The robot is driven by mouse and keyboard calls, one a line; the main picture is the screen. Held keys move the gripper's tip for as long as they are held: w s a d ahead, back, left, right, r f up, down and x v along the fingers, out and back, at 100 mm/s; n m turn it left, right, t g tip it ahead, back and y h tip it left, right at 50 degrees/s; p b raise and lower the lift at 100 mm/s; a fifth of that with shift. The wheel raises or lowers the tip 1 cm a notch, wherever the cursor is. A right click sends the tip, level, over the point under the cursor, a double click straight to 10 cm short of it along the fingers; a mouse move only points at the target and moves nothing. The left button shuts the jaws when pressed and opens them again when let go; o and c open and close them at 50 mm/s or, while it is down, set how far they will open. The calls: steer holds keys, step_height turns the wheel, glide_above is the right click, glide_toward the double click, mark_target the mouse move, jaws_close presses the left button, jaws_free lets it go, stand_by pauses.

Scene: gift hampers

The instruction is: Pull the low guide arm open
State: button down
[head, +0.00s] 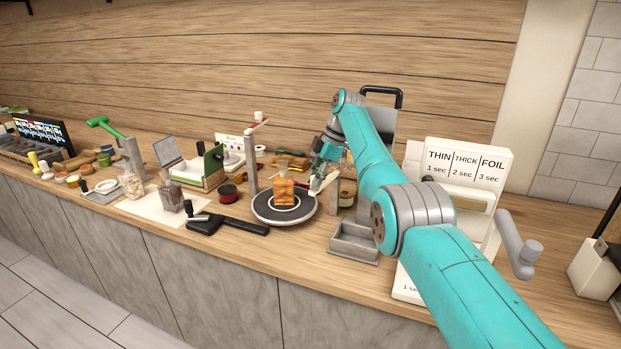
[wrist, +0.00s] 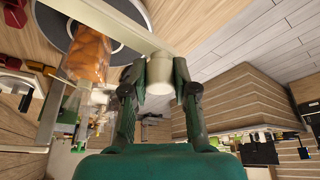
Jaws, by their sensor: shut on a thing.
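The low guide arm is a cream bar (wrist: 115,24) that crosses the top of the wrist view beside the turntable. Pale round knob parts (wrist: 160,72) show at its end, between my fingers. My gripper (wrist: 158,88) is shut on the knob, one dark green finger on either side. In the head view my gripper (head: 320,182) is at the right edge of the round turntable (head: 268,216), and only a short pale piece of the arm shows there. An orange wrapped stack (head: 285,192) stands on the turntable, left of my gripper.
A grey post (head: 251,165) with a raised arm (head: 260,125) stands behind the turntable. A grey open tray (head: 355,241) and a jar (head: 347,193) are close on the right. A black-handled tool (head: 230,223) lies at front left. A sealer labelled THIN, THICK, FOIL (head: 467,160) stands farther right.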

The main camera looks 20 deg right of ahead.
steer(key=shift+s+d, duration=0.15)
steer(key=shift+s, duration=0.1)
stand_by(0.3)
steer(key=c, duration=0.9)
jaws_free()
